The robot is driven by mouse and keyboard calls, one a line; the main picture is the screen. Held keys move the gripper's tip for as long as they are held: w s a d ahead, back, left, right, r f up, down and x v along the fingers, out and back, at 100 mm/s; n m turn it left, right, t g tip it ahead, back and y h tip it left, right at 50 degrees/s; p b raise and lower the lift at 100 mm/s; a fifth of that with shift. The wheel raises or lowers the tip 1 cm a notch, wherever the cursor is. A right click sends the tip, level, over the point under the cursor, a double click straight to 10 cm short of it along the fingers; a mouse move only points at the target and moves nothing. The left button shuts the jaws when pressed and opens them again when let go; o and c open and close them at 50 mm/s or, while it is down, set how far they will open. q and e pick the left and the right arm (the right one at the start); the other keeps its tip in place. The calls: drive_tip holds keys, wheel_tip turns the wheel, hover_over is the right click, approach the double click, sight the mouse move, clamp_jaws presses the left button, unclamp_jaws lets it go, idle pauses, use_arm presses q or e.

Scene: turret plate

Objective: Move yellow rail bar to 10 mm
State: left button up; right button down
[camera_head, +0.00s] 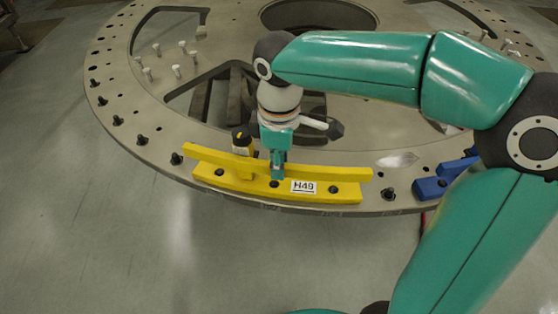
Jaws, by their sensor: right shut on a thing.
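The yellow rail bar (335,191) lies along the front rim of the round grey turret plate (160,116). It has a raised strip along its back, dark bolt holes and a white label reading H49 (303,187). My right gripper (277,174) points down at the middle of the bar, left of the label, and is shut on it. The fingertips partly cover the bar there. From this view I cannot tell whether the bar touches the plate or is slightly raised. My left gripper is not in view.
A blue part (432,187) sits on the rim to the right, partly behind my right arm. A black and yellow knob (242,139) stands just behind the bar. Dark bolts (142,140) line the left rim. Several pale pegs (183,46) stand farther back. The front floor is clear.

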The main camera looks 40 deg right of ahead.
drive_tip(key=shift+f+b, duration=0.35)
drive_tip(key=shift+f, duration=0.2)
idle(0.4)
drive_tip(key=c, duration=1.2)
unclamp_jaws()
drive_tip(key=shift+r, duration=0.1)
wheel_tip(320, 180, up, 7)
drive_tip(key=p, duration=0.6)
drive_tip(key=shift+p, duration=0.35)
